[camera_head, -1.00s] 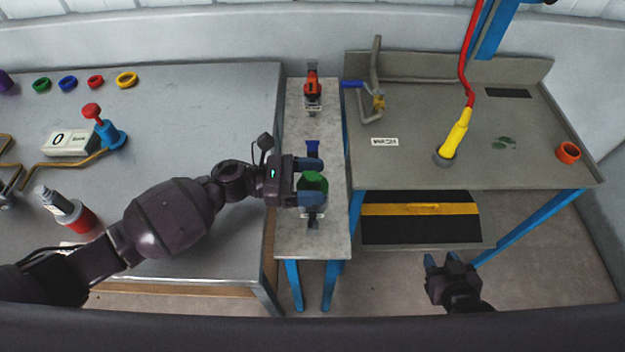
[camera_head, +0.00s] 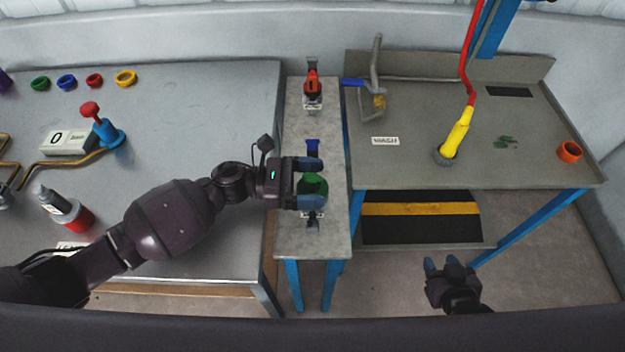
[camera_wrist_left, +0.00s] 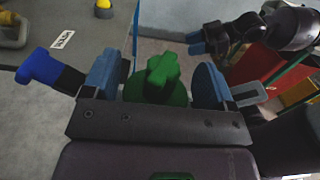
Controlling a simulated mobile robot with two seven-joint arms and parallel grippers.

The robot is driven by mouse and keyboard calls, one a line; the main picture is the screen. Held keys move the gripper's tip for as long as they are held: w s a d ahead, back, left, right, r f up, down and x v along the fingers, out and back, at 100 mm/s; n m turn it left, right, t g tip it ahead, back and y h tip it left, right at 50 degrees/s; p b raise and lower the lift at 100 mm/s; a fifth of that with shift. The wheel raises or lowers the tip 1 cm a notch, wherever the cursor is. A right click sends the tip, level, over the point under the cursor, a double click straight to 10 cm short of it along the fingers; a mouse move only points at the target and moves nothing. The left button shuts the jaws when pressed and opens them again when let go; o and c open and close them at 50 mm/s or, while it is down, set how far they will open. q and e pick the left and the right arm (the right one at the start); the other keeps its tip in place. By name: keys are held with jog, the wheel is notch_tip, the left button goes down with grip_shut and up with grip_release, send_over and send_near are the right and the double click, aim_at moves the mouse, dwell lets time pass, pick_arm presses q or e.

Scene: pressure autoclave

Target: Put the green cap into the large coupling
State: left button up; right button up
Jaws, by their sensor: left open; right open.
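The green cap (camera_head: 314,185) is at the middle of the narrow grey bench, between the two blue fingers of my left gripper (camera_head: 311,182). In the left wrist view the cap (camera_wrist_left: 162,80) shows a raised cross-bar grip on a round base. The fingers stand on either side of it, with small gaps visible. A fixture with a blue handle (camera_head: 312,147) shows just behind the gripper. Whatever lies under the cap, including the large coupling, is hidden, so I cannot tell how the cap is seated. My right gripper (camera_head: 446,264) is open and empty, right of the bench at the front.
A red-orange fitting (camera_head: 312,88) stands at the bench's far end. The left table holds coloured rings (camera_head: 126,78), a blue stand with a red knob (camera_head: 109,131) and a red-based bottle (camera_head: 70,213). The right table has a yellow nozzle (camera_head: 455,135) and an orange ring (camera_head: 569,151).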

pick_arm(q)
jog(key=shift+r, duration=0.3)
jog(key=shift+a+p, duration=0.3)
jog(key=a+b, duration=0.2)
jog(key=a, duration=0.8)
jog(key=shift+f, duration=0.1)
jog(key=shift+a, duration=0.7)
pick_arm(e)
jog(key=shift+f, duration=0.8)
